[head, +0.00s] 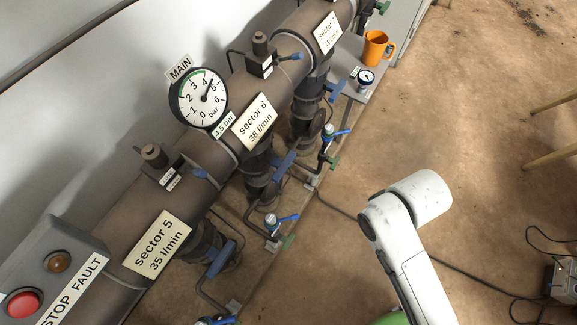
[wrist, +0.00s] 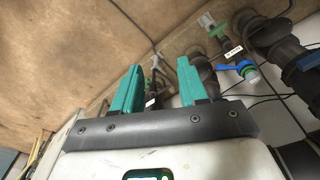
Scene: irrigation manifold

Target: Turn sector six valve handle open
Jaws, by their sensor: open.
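The sector 6 label (head: 255,122) is on the large brown pipe in the head view. Below it, a blue valve handle (head: 284,166) sits on the dark branch pipe, slanting up to the right. My gripper (wrist: 160,86) shows in the wrist view with two teal fingers apart and nothing between them. Beyond the fingers are a small blue-handled tap (wrist: 235,67) with a white tag and, at the right edge, part of a larger blue handle (wrist: 310,61); I cannot tell which sector they belong to. In the head view my white arm is right of the pipes, its fingers hidden.
Similar blue handles are under sector 5 (head: 221,258) and near sector 7 (head: 336,91). Small blue-handled taps (head: 336,132) stand beside the branches. An orange mug (head: 375,48) stands at the back.

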